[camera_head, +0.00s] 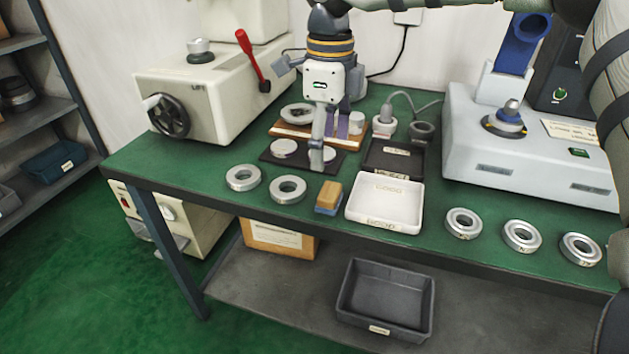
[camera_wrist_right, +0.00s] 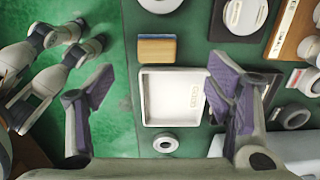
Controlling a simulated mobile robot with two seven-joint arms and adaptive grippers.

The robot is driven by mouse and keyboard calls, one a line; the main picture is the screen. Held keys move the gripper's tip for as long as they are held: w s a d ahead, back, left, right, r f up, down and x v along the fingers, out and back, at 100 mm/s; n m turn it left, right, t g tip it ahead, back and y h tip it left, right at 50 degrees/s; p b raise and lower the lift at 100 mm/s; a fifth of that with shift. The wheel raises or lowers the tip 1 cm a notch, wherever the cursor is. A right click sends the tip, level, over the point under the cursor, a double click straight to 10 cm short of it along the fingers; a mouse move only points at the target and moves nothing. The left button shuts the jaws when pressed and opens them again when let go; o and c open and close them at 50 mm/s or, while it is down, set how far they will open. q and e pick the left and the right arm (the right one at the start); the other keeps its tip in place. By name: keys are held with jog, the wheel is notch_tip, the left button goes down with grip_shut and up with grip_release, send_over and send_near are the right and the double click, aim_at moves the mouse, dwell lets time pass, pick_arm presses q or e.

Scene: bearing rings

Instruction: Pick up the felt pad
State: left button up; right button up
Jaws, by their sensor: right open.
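A small tan block with a blue-grey lower layer (camera_head: 328,197), which I take for the felt pad, lies on the green bench just left of the white tray. It also shows in the right wrist view (camera_wrist_right: 157,47), above the white tray. My right gripper (camera_head: 317,155) points down over the bench, behind the pad and near the dark mat. In the right wrist view its two purple-padded fingers (camera_wrist_right: 160,88) are wide apart with nothing between them. The pad is clear of the fingers. My left gripper is not in view.
The white tray (camera_head: 384,203) and a dark tray (camera_head: 394,160) stand right of the pad. Metal rings (camera_head: 288,189) lie left of it, and more rings (camera_head: 463,223) lie to the right. A cream press (camera_head: 205,95) and a grey machine (camera_head: 530,150) flank the work area.

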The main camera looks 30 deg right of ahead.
aim_at(330, 190)
jog(key=f, duration=0.6)
jog(key=s+f, duration=0.1)
jog(key=f, duration=0.2)
jog(key=shift+s+d+f, duration=0.1)
jog(key=shift+f, duration=0.5)
jog(key=c, duration=1.2)
